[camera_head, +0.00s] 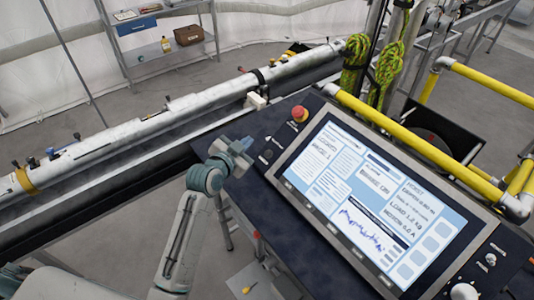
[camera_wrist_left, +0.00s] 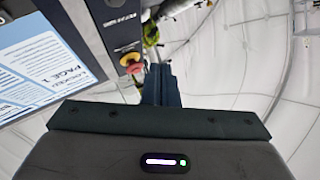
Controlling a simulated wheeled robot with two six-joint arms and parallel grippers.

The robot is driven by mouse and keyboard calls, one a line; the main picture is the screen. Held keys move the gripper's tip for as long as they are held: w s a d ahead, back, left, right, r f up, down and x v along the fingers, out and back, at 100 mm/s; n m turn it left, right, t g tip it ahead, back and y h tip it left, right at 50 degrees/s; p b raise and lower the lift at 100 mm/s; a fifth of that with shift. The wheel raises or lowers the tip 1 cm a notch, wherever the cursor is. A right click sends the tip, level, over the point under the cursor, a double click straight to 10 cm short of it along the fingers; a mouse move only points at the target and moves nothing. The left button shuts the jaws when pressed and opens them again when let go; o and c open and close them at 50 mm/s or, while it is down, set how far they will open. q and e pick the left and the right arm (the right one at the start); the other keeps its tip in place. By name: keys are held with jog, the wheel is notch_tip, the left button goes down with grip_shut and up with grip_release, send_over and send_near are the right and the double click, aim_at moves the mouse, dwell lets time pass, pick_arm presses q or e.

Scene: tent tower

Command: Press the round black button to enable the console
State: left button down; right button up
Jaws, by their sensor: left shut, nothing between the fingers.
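The console (camera_head: 293,226) has a dark frame around a lit blue-and-white screen (camera_head: 360,190). A small dark round button (camera_head: 266,155) seems to sit on the frame left of the screen, below a red emergency knob (camera_head: 299,114); it is hard to make out. My left gripper (camera_head: 241,147) is shut and empty, close to that button on its left side; I cannot tell whether they touch. In the left wrist view the shut fingers (camera_wrist_left: 161,85) point along the console edge near the red knob (camera_wrist_left: 131,63). The black button is not clear there. My right gripper is out of view.
Yellow rails (camera_head: 420,150) run behind and right of the console. A long metal tube (camera_head: 150,122) lies behind on the left. Green rope (camera_head: 388,70) hangs at the back. A shelf (camera_head: 165,45) stands far left. Grey floor is open at left.

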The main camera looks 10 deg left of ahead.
aim_at(268, 154)
pick_arm(q)
jog(key=shift+w+d+f+b, duration=0.5)
jog(key=shift+w+f+b, duration=0.15)
jog(key=shift+f+b, duration=0.5)
jog(key=shift+w+d+f+b, duration=0.5)
jog(key=shift+w+f+b, duration=0.2)
jog(key=shift+f+b, duration=0.4)
jog(key=shift+w+d+f+b, duration=0.6)
jog(key=shift+f+b, duration=0.3)
jog(key=shift+f, duration=0.4)
jog(key=shift+a, duration=0.1)
jog(key=shift+w+f, duration=0.1)
jog(key=shift+f, duration=0.05)
jog(key=shift+w+f, duration=0.15)
jog(key=shift+f, duration=0.05)
